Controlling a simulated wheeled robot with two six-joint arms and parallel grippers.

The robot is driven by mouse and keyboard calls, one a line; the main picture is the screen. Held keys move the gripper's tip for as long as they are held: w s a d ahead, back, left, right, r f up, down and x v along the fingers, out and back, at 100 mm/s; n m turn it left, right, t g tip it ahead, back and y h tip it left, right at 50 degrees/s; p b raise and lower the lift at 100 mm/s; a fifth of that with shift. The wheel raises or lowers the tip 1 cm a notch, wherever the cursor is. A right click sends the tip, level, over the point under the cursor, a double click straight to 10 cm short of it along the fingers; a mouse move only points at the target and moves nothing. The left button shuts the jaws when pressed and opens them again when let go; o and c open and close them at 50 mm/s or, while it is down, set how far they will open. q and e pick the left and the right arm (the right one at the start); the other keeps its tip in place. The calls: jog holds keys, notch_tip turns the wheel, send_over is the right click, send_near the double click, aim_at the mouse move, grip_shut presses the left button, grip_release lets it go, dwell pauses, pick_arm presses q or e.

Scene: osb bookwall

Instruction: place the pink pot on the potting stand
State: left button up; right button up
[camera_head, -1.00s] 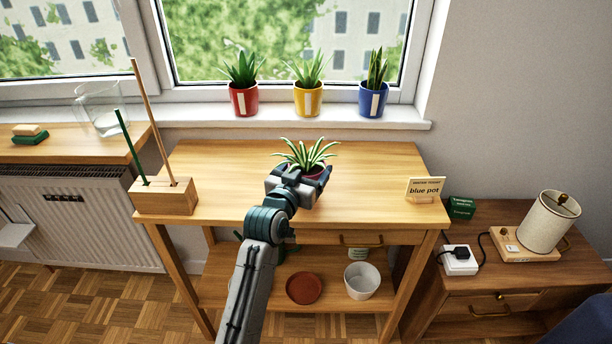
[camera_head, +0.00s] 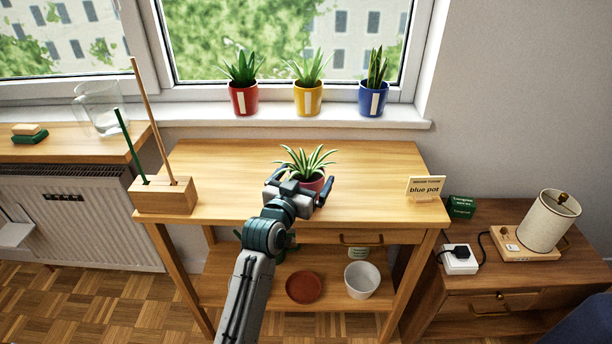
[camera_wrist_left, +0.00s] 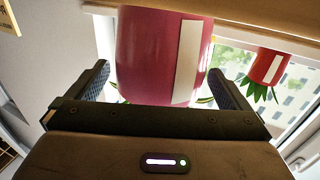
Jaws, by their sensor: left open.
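The pink pot (camera_head: 313,183), with a spiky green and white plant, stands upright on the top of the wooden potting stand (camera_head: 220,180), near the middle. My left gripper (camera_head: 298,188) is open in front of it, its fingers spread, and hides part of the pot. In the left wrist view, which is upside down, the pink pot (camera_wrist_left: 160,55) with its white label shows between the two fingers (camera_wrist_left: 160,85), with gaps on both sides. I cannot tell how deep the fingers reach around it. My right gripper is out of view.
Red (camera_head: 243,98), yellow (camera_head: 308,98) and blue (camera_head: 373,98) pots stand on the windowsill. A "blue pot" sign (camera_head: 425,188) and a wooden block with sticks (camera_head: 163,195) stand on the stand. Its lower shelf holds a white pot (camera_head: 362,280) and a saucer (camera_head: 304,287).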

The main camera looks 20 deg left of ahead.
pick_arm(q)
jog(key=s+a, duration=0.1)
jog(key=s, duration=0.9)
jog(key=shift+s, duration=0.4)
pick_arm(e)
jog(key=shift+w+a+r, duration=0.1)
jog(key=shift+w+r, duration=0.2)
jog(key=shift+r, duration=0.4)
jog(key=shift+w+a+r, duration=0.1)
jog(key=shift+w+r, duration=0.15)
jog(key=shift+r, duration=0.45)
